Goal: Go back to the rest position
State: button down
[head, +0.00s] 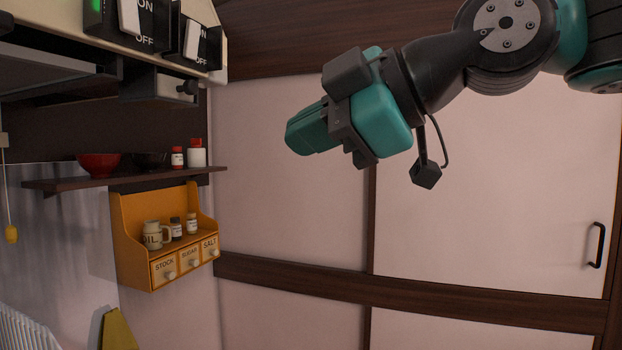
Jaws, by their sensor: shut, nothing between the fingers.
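My gripper (306,130) is teal and black and hangs in the air in the upper middle of the head view. Its end points left, towards the shelf side, and it is shut and empty. My arm reaches in from the upper right corner. The gripper touches nothing that I can see. A small black camera-like part hangs below the wrist on a cable.
An orange rack (130,262) holds jars. Panelled doors (490,190) stand behind; the middle is clear.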

jog(key=s+d+f+m+g+h, duration=0.2)
jog(key=s+d+f+m, duration=0.2)
jog(key=f, duration=0.5)
jog(key=s+d+f+m+g+h, duration=0.2)
jog(key=d+f+m, duration=0.4)
jog(key=f, duration=0.4)
jog(key=s+d+f+m+g+h, duration=0.2)
jog(key=s+d+f+m+h, duration=0.2)
jog(key=s+f, duration=0.3)
notch_tip(320, 180, down, 2)
jog(key=shift+d+f+m, duration=0.2)
jog(key=shift+d+m, duration=0.5)
jog(key=shift+s+a, duration=0.1)
jog(key=shift+a, duration=0.05)
